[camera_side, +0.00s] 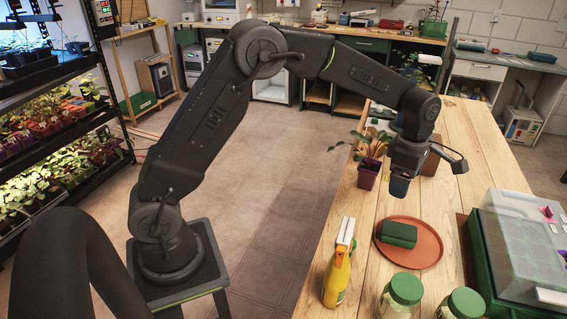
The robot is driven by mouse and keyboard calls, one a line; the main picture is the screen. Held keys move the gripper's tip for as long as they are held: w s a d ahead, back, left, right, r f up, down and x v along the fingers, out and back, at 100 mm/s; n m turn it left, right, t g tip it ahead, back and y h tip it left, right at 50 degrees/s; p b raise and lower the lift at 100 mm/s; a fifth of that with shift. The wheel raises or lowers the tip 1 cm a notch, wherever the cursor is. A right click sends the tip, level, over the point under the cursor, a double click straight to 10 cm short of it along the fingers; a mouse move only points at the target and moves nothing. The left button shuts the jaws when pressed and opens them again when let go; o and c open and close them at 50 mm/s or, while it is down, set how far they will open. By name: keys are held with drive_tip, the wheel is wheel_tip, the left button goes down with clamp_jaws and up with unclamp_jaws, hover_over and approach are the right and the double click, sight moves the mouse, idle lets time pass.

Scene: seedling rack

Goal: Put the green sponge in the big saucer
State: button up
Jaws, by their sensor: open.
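The green sponge (398,234) is a dark green block. It lies flat inside the round terracotta saucer (430,254), toward its left side. This saucer is the only one I can see, so I take it as the big saucer. My gripper (399,191) points down above and behind the saucer, apart from the sponge. It is open and I see nothing held in it. Its fingers are small and dark in this view.
A yellow spray bottle (337,277) stands left of the saucer. Jars with green lids (405,289) stand in front. A clear-lidded propagator tray (530,245) is at the right. A potted plant (368,172) stands behind, left of my gripper.

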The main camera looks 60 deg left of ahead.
drive_tip(key=s+a+r+m+t, duration=0.2)
drive_tip(key=s+r+m, duration=0.6)
drive_tip(key=s+r, duration=0.2)
drive_tip(key=s+a+m+t, duration=0.1)
drive_tip(key=s+m+t, duration=0.1)
drive_tip(key=s+m, duration=1.3)
drive_tip(key=s, duration=0.5)
drive_tip(key=shift+s+a+r+t, duration=0.15)
drive_tip(key=shift+a+r+t, duration=0.15)
drive_tip(key=shift+t, duration=0.1)
